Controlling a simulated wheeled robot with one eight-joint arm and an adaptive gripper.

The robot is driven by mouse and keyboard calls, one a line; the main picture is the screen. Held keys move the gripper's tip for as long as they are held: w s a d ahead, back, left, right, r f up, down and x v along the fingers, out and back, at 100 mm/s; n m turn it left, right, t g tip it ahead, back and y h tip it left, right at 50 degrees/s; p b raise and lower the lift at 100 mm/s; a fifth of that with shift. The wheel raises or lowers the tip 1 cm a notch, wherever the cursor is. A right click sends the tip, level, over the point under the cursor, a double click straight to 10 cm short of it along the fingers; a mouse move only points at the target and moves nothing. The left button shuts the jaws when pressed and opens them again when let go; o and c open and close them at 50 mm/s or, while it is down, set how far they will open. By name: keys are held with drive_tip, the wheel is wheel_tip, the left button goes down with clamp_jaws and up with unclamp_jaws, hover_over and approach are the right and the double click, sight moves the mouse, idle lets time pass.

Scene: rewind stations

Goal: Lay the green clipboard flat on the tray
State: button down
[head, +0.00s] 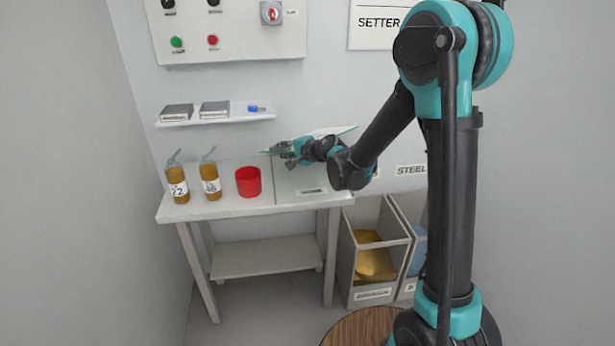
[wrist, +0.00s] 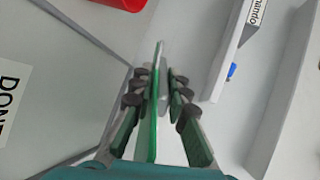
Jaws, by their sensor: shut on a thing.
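My gripper (head: 290,150) is shut on the green clipboard (head: 345,131), above the right part of the table. In the wrist view the clipboard (wrist: 153,115) shows edge-on as a thin green strip between the fingers (wrist: 155,85). Parts of it are hidden by my gripper in the head view. The grey tray (head: 290,190) lies on the right part of the tabletop, below my gripper, with a white label at its front. In the wrist view the tray (wrist: 65,70) fills the left side, apart from the clipboard. I see nothing lying on its visible part.
A red cup (head: 248,182) stands just left of the tray, with two amber bottles (head: 178,182) (head: 210,180) further left. A wall shelf (head: 225,115) with grey boxes and a small blue item is above. Bins (head: 373,260) stand at the table's right.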

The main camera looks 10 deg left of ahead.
drive_tip(key=shift+f, duration=4.7)
drive_tip(key=c, duration=1.6)
unclamp_jaws()
drive_tip(key=shift+c, duration=0.2)
drive_tip(key=v, duration=0.8)
